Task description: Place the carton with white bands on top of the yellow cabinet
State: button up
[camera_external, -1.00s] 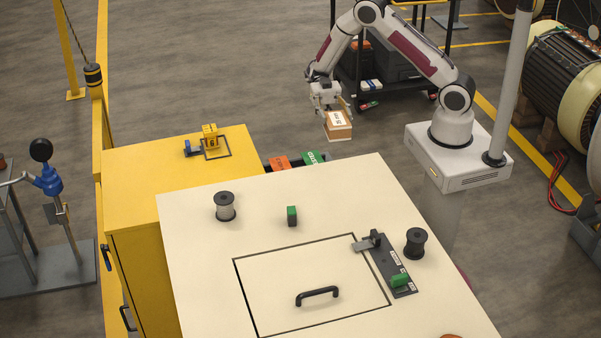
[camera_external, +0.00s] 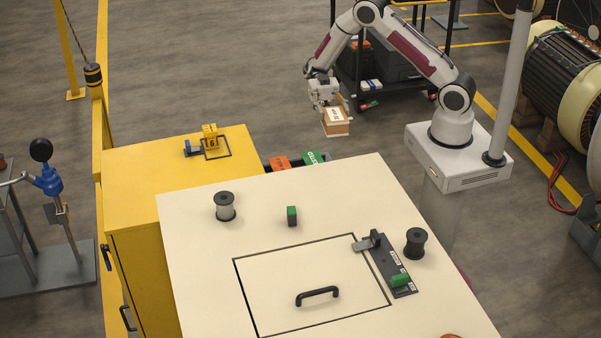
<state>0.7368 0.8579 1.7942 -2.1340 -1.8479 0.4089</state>
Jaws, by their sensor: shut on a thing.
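My gripper (camera_external: 326,103) is shut on a small brown carton (camera_external: 337,128) with white on its top and side. It holds the carton in the air, to the right of and beyond the yellow cabinet, clear of any surface. The yellow cabinet (camera_external: 135,185) stands at the left. The fingertips are partly hidden by the carton and hard to make out.
The cream table (camera_external: 205,270) with spools, a handle and a green-tabbed latch fills the front. Orange (camera_external: 279,163) and green (camera_external: 313,158) items lie in a dark tray behind it. A dark cart (camera_external: 385,70) stands behind my arm. Much of the cabinet top is bare.

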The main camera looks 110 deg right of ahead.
jog(key=w+a+r+m+t+h, duration=0.1)
jog(key=w+a+m+t+h, duration=0.2)
jog(key=w, duration=0.6)
jog(key=w+a+r+m+t, duration=0.1)
jog(key=w+a+m+t, duration=0.3)
jog(key=w, duration=0.6)
jog(key=m+t+h, duration=0.9)
jog(key=m+h, duration=0.1)
jog(key=h, duration=0.5)
send_over(230, 179)
jog(key=shift+d+f, duration=0.1)
jog(key=shift+f, duration=1.3)
jog(key=shift+f, duration=0.15)
jog(key=shift+f, duration=3)
jog(key=shift+f, duration=0.1)
jog(key=shift+f, duration=1.75)
